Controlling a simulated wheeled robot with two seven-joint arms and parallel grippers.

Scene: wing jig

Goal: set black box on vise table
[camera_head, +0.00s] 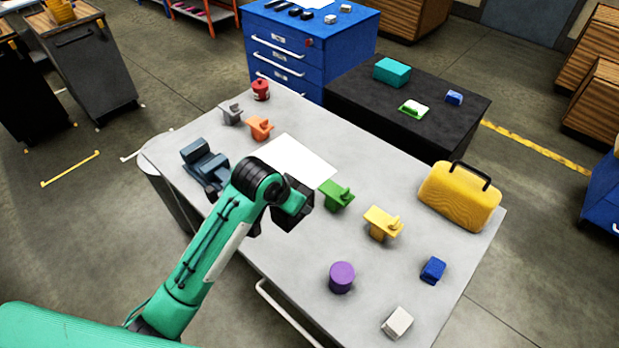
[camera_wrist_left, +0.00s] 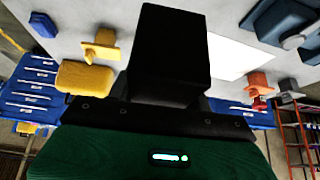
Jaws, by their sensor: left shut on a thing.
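My left gripper (camera_head: 290,212) is above the grey vise table (camera_head: 300,226), over its near middle edge. In the left wrist view the black box (camera_wrist_left: 168,45) stands out in front of the gripper (camera_wrist_left: 165,98), which is shut on it. The fingers are hard to make out against the black. In the head view the dark wrist parts and the box cannot be told apart clearly. The blue-grey vise (camera_head: 205,163) sits at the table's left end, and also shows in the left wrist view (camera_wrist_left: 285,20). My right gripper is not in view.
A white sheet (camera_head: 296,160), green bracket (camera_head: 335,195), yellow bracket (camera_head: 381,223), orange bracket (camera_head: 259,128), purple cylinder (camera_head: 342,278) and yellow case (camera_head: 458,196) are on the table. A black table (camera_head: 440,115) stands behind. Bare surface lies left of the purple cylinder.

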